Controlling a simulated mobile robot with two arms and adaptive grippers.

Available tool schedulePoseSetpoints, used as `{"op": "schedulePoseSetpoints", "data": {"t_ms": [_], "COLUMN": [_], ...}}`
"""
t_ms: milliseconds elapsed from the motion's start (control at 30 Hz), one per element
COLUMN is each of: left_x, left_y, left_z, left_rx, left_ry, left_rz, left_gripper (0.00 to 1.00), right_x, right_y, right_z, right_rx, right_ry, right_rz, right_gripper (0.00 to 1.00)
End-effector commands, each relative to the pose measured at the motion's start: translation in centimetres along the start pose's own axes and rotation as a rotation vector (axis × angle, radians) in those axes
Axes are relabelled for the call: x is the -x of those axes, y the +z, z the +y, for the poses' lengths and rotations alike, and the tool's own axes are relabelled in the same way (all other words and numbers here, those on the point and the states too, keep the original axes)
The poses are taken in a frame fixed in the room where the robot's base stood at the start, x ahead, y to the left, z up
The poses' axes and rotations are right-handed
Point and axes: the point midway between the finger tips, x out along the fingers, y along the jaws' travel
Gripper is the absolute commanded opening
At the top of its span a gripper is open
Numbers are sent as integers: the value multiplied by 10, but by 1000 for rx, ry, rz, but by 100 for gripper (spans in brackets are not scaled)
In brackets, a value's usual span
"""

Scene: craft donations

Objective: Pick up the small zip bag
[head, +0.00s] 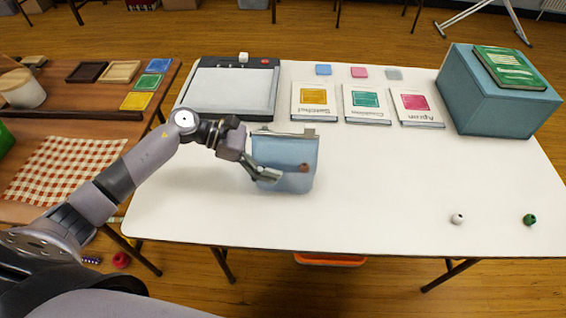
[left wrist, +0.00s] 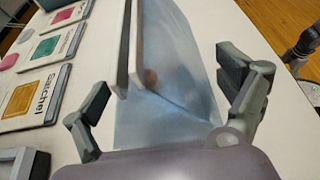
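The small zip bag (head: 287,150) is pale blue and see-through, with a pale strip along its top edge and a reddish-brown round thing showing in it. It is at the left-middle of the white table (head: 400,185). My left gripper (head: 256,162) is at the bag's left side. In the left wrist view the bag (left wrist: 165,60) lies between the two spread fingers of the left gripper (left wrist: 168,92), with gaps on both sides. Whether the bag touches the table along its whole base is unclear.
A grey tray-like device (head: 232,90) stands behind the bag. Three labelled cards (head: 365,115) and small coloured squares lie at the back. A teal box (head: 495,95) with a green book stands back right. Two small beads (head: 457,218) lie front right; the table's middle is clear.

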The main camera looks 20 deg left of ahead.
Motion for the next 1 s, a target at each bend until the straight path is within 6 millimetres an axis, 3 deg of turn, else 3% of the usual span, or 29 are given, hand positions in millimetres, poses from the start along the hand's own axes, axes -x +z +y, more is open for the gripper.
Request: {"op": "schedulePoseSetpoints", "data": {"t_ms": [200,467,767,1000], "left_x": [0,0,1,11], "left_y": [0,0,3,26], "left_z": [0,0,0,0], "left_rx": [0,0,-2,-5], "left_ry": [0,0,0,0], "left_rz": [-1,-1,-1,0], "left_gripper": [74,57,57,57], "right_x": [0,0,0,-2], "right_y": [-3,-4,-3,-2], "right_z": [-14,-16,-11,-8], "right_rx": [-6,-6,-3,-1], "right_ry": [-16,-19,-13,-10], "right_rz": [3,5,4,4], "right_gripper": [98,98,98,98]}}
